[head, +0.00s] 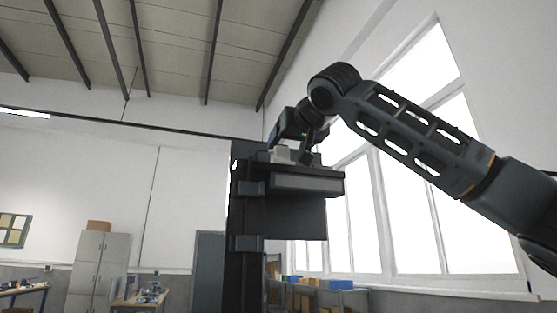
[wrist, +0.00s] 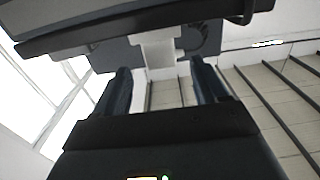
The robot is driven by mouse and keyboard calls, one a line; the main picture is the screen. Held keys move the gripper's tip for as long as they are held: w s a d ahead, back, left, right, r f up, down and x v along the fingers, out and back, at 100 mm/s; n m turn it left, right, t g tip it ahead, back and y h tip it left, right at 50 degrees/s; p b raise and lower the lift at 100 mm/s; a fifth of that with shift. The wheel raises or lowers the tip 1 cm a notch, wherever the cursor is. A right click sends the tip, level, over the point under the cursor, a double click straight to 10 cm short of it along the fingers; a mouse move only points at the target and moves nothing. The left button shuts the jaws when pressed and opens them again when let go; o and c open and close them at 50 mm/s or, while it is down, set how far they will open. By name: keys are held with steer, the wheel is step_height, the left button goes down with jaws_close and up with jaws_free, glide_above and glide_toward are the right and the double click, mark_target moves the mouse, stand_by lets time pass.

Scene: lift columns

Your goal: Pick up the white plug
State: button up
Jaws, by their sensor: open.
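The white plug (wrist: 160,48) shows in the wrist view in front of my fingertips, in line with the gap between them. It looks like a wide block with a narrower stem toward my gripper. In the head view the pale plug (head: 281,155) is small and sits on top of the dark shelf of the lift column. My gripper (wrist: 161,72) is open, with one dark finger on each side of the gap. In the head view my gripper (head: 296,154) is low over the shelf at the plug. I cannot tell whether a finger touches the plug.
The dark lift column (head: 240,215) carries the shelf (head: 305,181), whose edge and panel are close below my gripper. A grey cabinet (head: 97,270), a cardboard box (head: 99,226) and workbenches stand far behind. Large windows are at the right.

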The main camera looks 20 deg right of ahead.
mark_target(283, 150)
steer(key=w+p, duration=0.2)
steer(key=w, duration=0.4)
steer(key=shift+w+p, duration=0.25)
steer(key=shift+p, duration=0.05)
steer(key=shift+f, duration=0.1)
steer(key=shift+c, duration=0.3)
steer(key=c, duration=1)
